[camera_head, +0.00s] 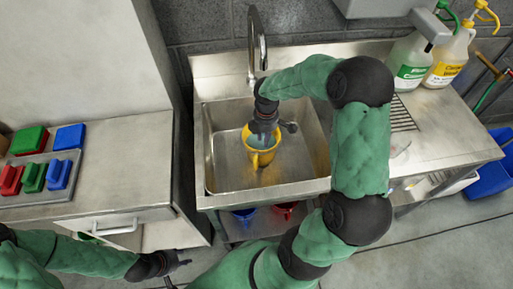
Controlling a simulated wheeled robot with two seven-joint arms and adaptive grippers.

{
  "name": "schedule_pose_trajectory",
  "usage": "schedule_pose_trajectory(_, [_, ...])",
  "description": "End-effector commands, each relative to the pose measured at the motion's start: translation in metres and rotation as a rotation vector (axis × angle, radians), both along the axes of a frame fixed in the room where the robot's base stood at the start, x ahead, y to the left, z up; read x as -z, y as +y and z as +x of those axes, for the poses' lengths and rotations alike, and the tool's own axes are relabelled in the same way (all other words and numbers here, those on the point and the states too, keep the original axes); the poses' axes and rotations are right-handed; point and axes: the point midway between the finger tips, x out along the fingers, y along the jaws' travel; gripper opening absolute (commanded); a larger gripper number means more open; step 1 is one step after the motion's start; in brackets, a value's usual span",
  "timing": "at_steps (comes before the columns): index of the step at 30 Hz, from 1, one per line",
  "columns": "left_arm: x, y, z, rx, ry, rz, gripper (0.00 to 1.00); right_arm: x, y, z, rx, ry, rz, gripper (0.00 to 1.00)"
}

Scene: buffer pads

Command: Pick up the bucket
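A yellow bucket (262,158) stands in the metal sink (222,180) below the tap, with something bluish visible inside it. My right gripper (268,130) comes down from above at the bucket's far rim and covers part of its opening. One dark finger shows to the right of the rim. The other finger is hidden, so whether the gripper touches or holds the bucket is unclear. My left gripper (178,273) is low at the bottom of the picture, in front of the counter, with its fingers apart and empty.
A tap (257,40) rises behind the sink. Green-labelled (410,62) and yellow-labelled (447,60) bottles stand at the back right. Coloured pads (60,175) lie on the left counter. Blue (244,214) and red (286,210) containers sit below the sink. A blue bin (490,178) is at right.

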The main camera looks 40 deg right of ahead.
Motion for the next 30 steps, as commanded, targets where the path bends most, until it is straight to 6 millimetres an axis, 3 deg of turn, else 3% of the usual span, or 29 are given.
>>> schedule_pose_trajectory(3, [0.013, 0.0, 0.0, 0.0, 0.0, 0.0, 0.4, 0.013, 0.0, 0.0, 0.0, 0.0, 0.0, 0.27])
schedule_pose_trajectory(8, [0.017, 0.0, 0.0, 0.0, 0.0, 0.0, 0.4, 0.022, 0.0, 0.0, 0.0, 0.0, 0.0, 0.27])
schedule_pose_trajectory(16, [0.03, 0.0, 0.0, 0.0, 0.0, 0.0, 0.4, 0.059, 0.0, 0.0, -0.001, 0.001, 0.0, 0.27])
schedule_pose_trajectory(23, [0.035, 0.0, 0.0, 0.0, 0.0, 0.0, 0.4, 0.074, 0.0, 0.0, 0.001, 0.001, 0.0, 0.27])
schedule_pose_trajectory(30, [0.048, 0.0, 0.0, 0.0, 0.0, 0.0, 0.4, 0.107, 0.0, 0.0, -0.001, 0.001, 0.0, 0.27])
